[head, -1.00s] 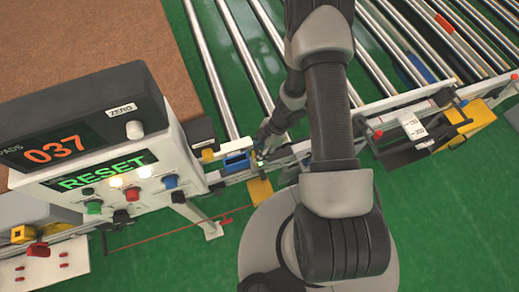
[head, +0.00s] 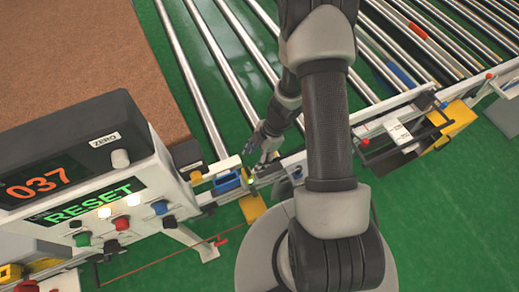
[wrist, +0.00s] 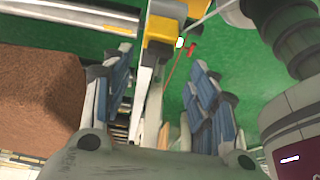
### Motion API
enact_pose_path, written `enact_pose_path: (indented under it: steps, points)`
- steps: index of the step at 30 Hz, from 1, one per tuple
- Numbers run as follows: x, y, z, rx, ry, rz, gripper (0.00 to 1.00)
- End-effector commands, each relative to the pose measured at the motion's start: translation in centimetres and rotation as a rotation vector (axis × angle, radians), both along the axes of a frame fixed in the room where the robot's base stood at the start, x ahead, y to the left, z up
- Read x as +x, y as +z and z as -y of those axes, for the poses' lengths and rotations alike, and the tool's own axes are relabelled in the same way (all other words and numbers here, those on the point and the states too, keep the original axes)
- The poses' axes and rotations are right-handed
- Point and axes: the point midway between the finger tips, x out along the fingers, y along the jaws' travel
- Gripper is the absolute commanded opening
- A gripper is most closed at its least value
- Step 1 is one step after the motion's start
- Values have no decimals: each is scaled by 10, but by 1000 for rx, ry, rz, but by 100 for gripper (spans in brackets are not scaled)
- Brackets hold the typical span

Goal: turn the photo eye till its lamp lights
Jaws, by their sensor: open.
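My gripper (head: 262,152) is open at the conveyor's near side rail, just right of a blue block (head: 227,182). A small green-lit spot (head: 251,181) shows below its fingers, above a yellow bracket (head: 252,207). I take this small unit to be the photo eye, but its body is mostly hidden by the gripper. In the wrist view, my open gripper's fingers (wrist: 160,68) stand on either side of a pale rail, with nothing clearly held. A yellow part (wrist: 163,30) lies beyond them, with a bright white spot (wrist: 180,43) and a red piece (wrist: 191,49) beside it.
A control box (head: 105,205) reading 037 and RESET stands at left, near the gripper. Metal rollers (head: 245,75) fill the back. A thin red line (head: 160,237) runs above the green floor.

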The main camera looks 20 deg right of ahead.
Motion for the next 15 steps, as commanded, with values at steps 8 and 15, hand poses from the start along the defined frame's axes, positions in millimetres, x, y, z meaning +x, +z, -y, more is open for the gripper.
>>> enact_pose_path:
  steps: [8,15]
  points:
    - [0,41,18,-1,-1,2,53]
    - [0,48,20,-1,-1,-1,53]
